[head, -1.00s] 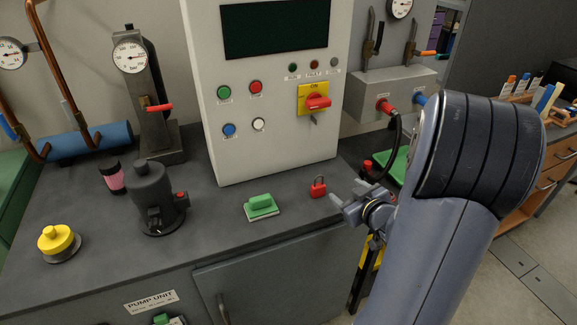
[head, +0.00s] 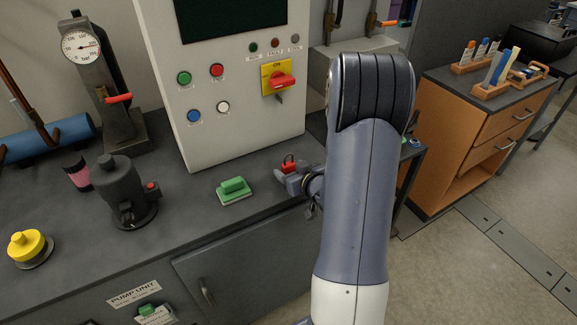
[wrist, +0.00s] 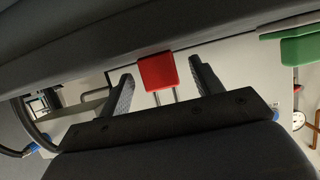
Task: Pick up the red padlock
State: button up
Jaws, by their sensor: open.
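The red padlock (head: 289,162) is on the dark bench top near its front edge, right of the green-handled block, partly hidden behind my gripper in the head view. My gripper (head: 284,176) is low over the bench, right at the padlock. In the wrist view the padlock's red body (wrist: 157,72) and pale shackle legs show between the two spread fingers of my gripper (wrist: 161,74). Gaps show on both sides, wider on the right, so neither finger appears to touch it. How deep it sits between the fingers is unclear.
The green-handled block (head: 234,190) lies just left of my gripper. The control cabinet (head: 235,135) with buttons and a red-yellow switch (head: 279,79) stands behind. A dark grey pump-like part (head: 122,190) and a yellow knob (head: 27,246) stand farther left.

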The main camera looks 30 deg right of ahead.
jog(key=shift+x, duration=0.9)
jog(key=c, duration=1.1)
jog(key=shift+r, duration=0.1)
